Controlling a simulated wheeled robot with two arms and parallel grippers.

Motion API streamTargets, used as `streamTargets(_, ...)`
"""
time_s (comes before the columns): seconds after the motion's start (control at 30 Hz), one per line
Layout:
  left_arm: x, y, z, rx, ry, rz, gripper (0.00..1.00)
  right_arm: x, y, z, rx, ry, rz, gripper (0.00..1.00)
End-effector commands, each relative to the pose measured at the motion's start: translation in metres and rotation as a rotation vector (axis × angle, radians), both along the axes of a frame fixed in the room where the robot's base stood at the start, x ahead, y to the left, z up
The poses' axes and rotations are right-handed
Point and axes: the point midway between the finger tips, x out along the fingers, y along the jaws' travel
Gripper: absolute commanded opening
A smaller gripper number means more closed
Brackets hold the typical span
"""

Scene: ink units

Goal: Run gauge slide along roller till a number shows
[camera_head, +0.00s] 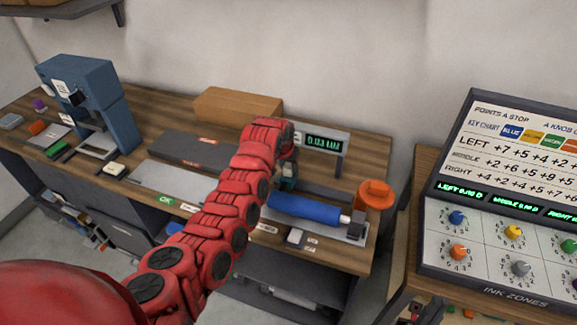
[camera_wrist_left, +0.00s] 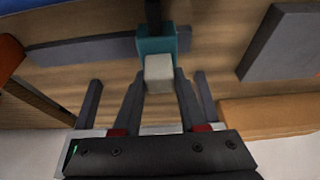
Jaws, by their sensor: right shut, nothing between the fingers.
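The blue roller (camera_head: 305,208) lies in its stand at the right end of the bench in the head view. The gauge display (camera_head: 323,143) behind it shows small green digits, perhaps 0.133 MM. My left arm reaches across the bench, its wrist hiding much of the gauge. In the left wrist view, the teal gauge slide (camera_wrist_left: 157,42) has a pale grey block (camera_wrist_left: 159,74) on its near side. My right gripper is in neither view.
A cardboard box (camera_head: 237,104) is behind the arm and a blue press (camera_head: 92,100) at the left. The ink zones console (camera_head: 500,200) stands on another table at the right.

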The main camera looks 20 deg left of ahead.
Motion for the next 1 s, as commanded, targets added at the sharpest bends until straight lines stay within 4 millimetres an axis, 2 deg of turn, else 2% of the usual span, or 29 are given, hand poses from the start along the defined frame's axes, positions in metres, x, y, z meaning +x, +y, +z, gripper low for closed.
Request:
streamTargets(0.03, 0.0000, 0.0000, 0.0001, 0.000, 0.000, 0.000, 0.30, -0.0001, 0.0000, 0.0000, 0.000, 0.000, 0.000, 0.00)
streamTargets(0.2, 0.0000, 0.0000, 0.0001, 0.000, 0.000, 0.000, 0.00, 0.0000, 0.0000, 0.0000, 0.000, 0.000, 0.000, 0.00)
streamTargets(1.0, 0.0000, 0.0001, 0.0003, 0.000, 0.000, 0.000, 0.00, 0.0000, 0.0000, 0.0001, 0.000, 0.000, 0.000, 0.00)
